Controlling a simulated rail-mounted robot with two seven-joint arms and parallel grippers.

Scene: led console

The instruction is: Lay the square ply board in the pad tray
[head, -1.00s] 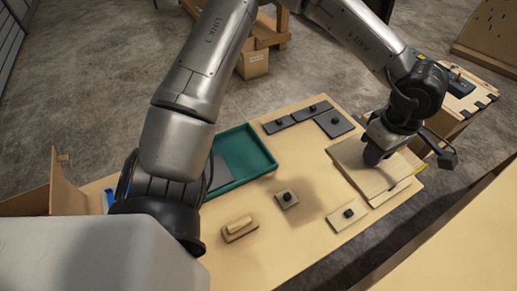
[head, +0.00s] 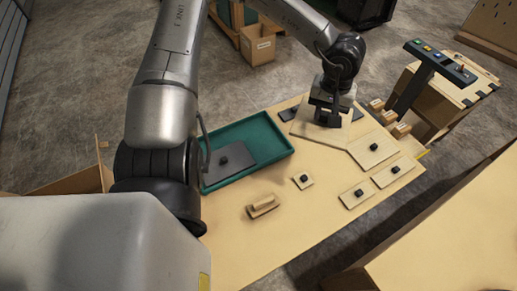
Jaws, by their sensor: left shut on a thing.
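My left gripper (head: 327,112) is shut over a pale square ply board (head: 318,133), at the back right of the worktable. The gripper hides the middle of this board and whatever it grips there. The board appears raised and covers part of the dark plates behind it. The green pad tray (head: 278,153) lies to the left on the table. A dark plate with a black knob (head: 232,163) lies inside the tray, at its left; my arm partly hides the tray's left side. My right gripper is not in view.
Several knobbed pale boards lie at the right, including a larger one (head: 363,153) and a smaller one (head: 356,196). A small square (head: 307,184) and a wooden-handled block (head: 262,207) lie in front of the tray. A button console (head: 432,58) stands back right.

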